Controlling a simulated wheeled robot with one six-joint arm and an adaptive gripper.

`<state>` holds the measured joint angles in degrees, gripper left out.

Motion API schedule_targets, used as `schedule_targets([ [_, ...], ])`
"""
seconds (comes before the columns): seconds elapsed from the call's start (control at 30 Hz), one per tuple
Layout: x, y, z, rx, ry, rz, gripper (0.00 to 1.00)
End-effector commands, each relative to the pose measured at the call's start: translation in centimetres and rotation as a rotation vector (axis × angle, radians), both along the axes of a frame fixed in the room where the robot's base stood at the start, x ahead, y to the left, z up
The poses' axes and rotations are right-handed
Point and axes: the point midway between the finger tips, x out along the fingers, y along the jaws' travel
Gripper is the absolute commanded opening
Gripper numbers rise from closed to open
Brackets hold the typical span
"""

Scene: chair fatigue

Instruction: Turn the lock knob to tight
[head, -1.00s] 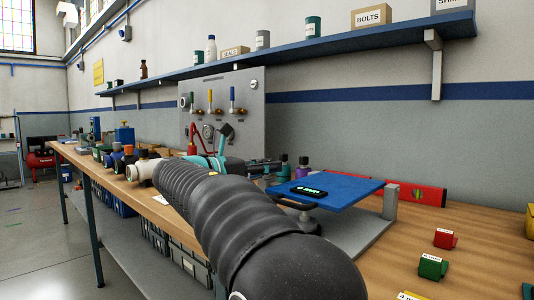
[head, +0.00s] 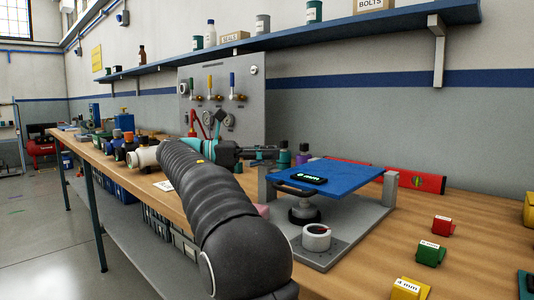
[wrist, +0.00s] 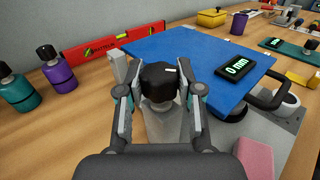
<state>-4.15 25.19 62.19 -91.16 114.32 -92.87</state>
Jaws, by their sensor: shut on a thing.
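The black lock knob (wrist: 158,82) sits on a grey post and carries a short white mark near its top right in the wrist view. My gripper (wrist: 160,92) is shut on it, one finger on each side. In the head view my gripper (head: 262,153) is at the left side of the blue plate (head: 350,177), and the knob cannot be made out there. The plate also shows in the wrist view (wrist: 190,55). A black display (wrist: 236,68) reading "0 mm" lies on it.
Under the plate are a black foot (head: 304,213) and a white ring (head: 317,237) on a grey base. A pink block (wrist: 255,158) is close by. Purple (wrist: 58,72) and teal (wrist: 14,90) bottles and a red level (wrist: 115,45) stand behind. Colored blocks (head: 430,253) lie at right.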

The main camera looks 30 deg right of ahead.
Motion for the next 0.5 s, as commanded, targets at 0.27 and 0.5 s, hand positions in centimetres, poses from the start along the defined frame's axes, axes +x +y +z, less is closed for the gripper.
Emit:
schedule_targets([
  [0.27, -0.01, -0.03, 0.02, -0.001, 0.0, 0.0, 0.4],
  [0.5, -0.01, -0.03, 0.02, -0.001, 0.0, 0.001, 0.62],
])
